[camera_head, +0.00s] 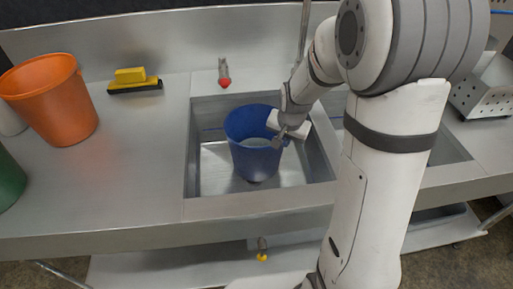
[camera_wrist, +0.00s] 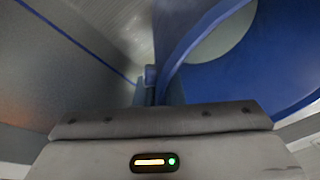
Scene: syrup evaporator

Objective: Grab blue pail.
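The blue pail (camera_head: 250,155) is upright in the left sink basin, with a pale grey surface inside it. I cannot tell whether its base touches the basin floor. My gripper (camera_head: 281,138) is at the right side of its rim. In the wrist view the pail (camera_wrist: 245,85) fills the right side, and its rim runs down to my gripper (camera_wrist: 155,88). The fingers show close together there, with the pail wall between them, so my gripper looks shut on the rim. The fingertips are partly hidden.
A red-tipped tap (camera_head: 224,75) is behind the basin (camera_head: 195,150). An orange bucket (camera_head: 55,98), a yellow-and-black brush (camera_head: 134,80) and a green container (camera_head: 8,180) stand on the left counter. A perforated metal box (camera_head: 483,92) is at the far right.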

